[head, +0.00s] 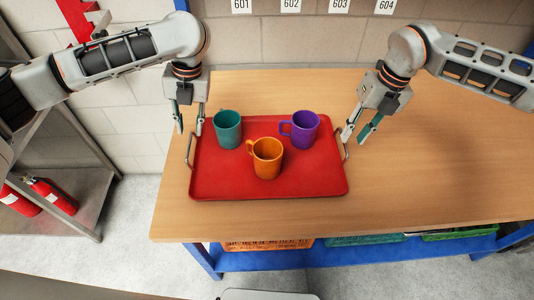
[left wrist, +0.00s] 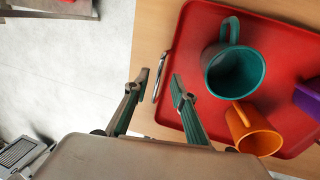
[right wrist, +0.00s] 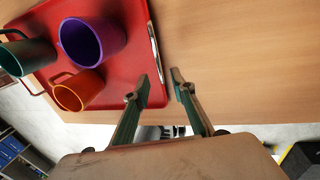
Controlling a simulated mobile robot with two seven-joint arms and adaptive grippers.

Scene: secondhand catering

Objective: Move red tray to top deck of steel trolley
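The red tray (head: 215,180) lies flat on the wooden table, with a metal handle at each short end. A teal mug (head: 228,130), an orange mug (head: 266,160) and a purple mug (head: 303,130) stand on it. My left gripper (head: 190,131) is open at the tray's left handle (left wrist: 159,82), which shows between its fingertips in the left wrist view. My right gripper (head: 356,138) is open by the right handle (head: 346,148); in the right wrist view that handle (right wrist: 154,48) lies just beyond the fingertips. I cannot tell whether either gripper touches.
A grey metal unit with shelves (head: 75,185) stands at the left, holding red cylinders (head: 50,195) low down; I cannot tell if it is the steel trolley. Crates (head: 267,244) sit on a blue shelf under the table. The table (head: 440,160) is clear at right.

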